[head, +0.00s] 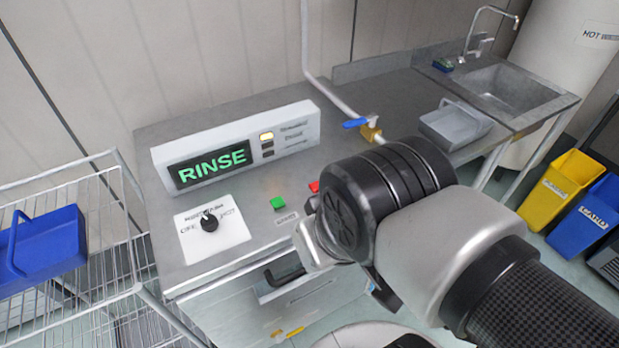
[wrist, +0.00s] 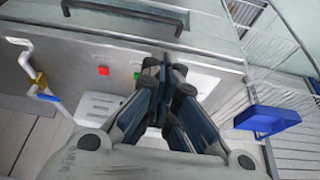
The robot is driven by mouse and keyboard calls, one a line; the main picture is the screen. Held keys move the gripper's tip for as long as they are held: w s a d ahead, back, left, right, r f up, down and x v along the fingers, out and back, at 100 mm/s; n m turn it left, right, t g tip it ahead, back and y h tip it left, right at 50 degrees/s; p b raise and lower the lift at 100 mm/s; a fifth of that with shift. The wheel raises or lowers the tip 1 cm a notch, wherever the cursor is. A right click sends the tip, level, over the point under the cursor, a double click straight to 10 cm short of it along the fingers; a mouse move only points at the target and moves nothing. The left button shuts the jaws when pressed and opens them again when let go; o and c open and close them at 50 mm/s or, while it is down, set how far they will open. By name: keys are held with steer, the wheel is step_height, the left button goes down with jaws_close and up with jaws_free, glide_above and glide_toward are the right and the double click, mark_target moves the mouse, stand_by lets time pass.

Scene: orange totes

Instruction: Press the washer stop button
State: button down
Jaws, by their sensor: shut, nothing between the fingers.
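The washer (head: 225,125) has a sloped display reading RINSE. A red button (head: 314,187) and a green button (head: 279,202) sit on its top panel, the red one right of the green and partly hidden by my arm. Their labels are too small to read. In the wrist view the red button (wrist: 103,70) is left of my gripper (wrist: 166,68), and the green button (wrist: 137,75) is just beside the fingers. My gripper is shut and empty, apart from the red button. In the head view my arm hides the gripper.
A black knob (head: 209,222) is on a white plate at the panel's left. A pipe with a blue-handled valve (head: 355,123) rises behind the washer. A wire rack with a blue bin (head: 42,245) stands left; a sink (head: 508,92) and a grey tray (head: 455,122) are right.

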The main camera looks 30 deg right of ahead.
steer(key=w+d+r+n+t+h+p, duration=0.1)
steer(key=w+d+r+n+h+p, duration=0.15)
steer(key=w+d+p, duration=0.45)
steer(key=n+t+y+p, duration=0.3)
steer(key=n+y+p, duration=0.2)
steer(key=n+p, duration=0.45)
glide_above(314, 188)
step_height(314, 188, down, 8)
steer(key=shift+p, duration=0.45)
steer(key=shift+f, duration=0.1)
step_height(314, 188, down, 9)
steer(key=b, duration=0.7)
steer(key=shift+r+b, duration=0.2)
steer(key=shift+b, duration=0.2)
steer(key=shift+f+b, duration=0.35)
steer(key=shift+f, duration=0.05)
